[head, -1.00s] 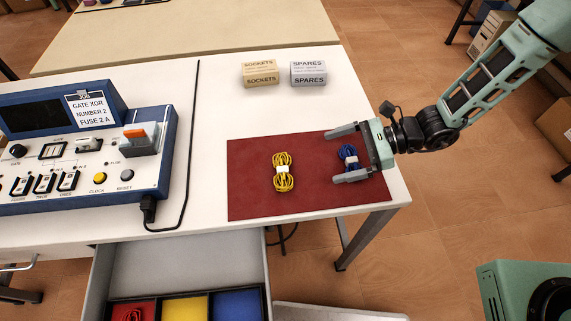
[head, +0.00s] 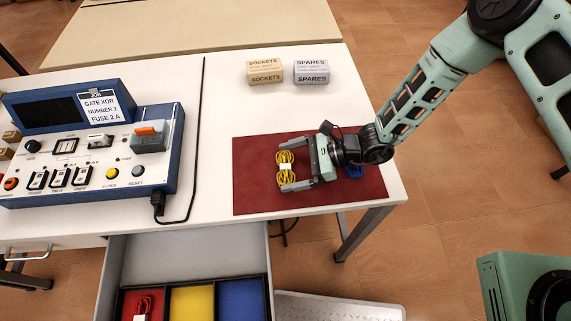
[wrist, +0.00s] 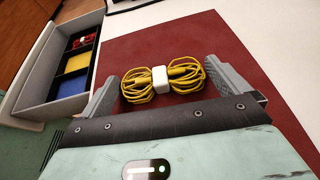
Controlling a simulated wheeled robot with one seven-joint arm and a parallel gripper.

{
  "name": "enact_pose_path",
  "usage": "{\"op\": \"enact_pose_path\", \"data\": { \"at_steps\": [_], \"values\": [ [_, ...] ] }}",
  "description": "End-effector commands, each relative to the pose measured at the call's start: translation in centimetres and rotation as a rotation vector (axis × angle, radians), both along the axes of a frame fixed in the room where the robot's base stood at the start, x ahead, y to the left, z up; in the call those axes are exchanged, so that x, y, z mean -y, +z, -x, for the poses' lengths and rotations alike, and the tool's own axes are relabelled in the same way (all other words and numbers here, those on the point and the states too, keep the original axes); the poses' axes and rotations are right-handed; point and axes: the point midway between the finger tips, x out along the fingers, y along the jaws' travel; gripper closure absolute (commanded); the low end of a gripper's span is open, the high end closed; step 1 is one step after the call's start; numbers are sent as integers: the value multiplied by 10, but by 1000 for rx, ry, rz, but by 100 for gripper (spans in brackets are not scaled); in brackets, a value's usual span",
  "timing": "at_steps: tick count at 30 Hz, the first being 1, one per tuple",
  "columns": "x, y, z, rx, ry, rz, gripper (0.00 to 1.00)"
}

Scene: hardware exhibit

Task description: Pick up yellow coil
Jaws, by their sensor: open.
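The yellow coil (head: 285,168), a bundle of yellow wire with a white band, lies on the dark red mat (head: 253,190). My gripper (head: 283,170) is open over the mat, with one finger beyond each end of the coil. In the wrist view the coil (wrist: 162,80) sits between the two spread fingertips (wrist: 160,85), apart from the palm. I cannot tell whether either finger touches it. The blue coil (head: 353,172) lies on the mat to the right, mostly hidden under my gripper and wrist.
A blue-framed control box (head: 95,150) stands on the left, with a black cable beside it. Two small boxes, SOCKETS (head: 265,71) and SPARES (head: 311,71), stand behind the mat. An open drawer (head: 190,256) below the table holds red, yellow and blue compartments; a red coil lies in the red one.

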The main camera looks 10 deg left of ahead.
Motion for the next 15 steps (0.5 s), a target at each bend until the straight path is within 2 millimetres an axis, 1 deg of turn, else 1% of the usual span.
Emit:
{"op": "enact_pose_path", "data": {
  "at_steps": [5,8,9,15],
  "values": [
    [0,0,0,0,0,0,0],
    [0,0,0,0,0,0,25],
    [0,0,0,0,0,0,27],
    [0,0,0,0,0,-1,27]
  ]
}}
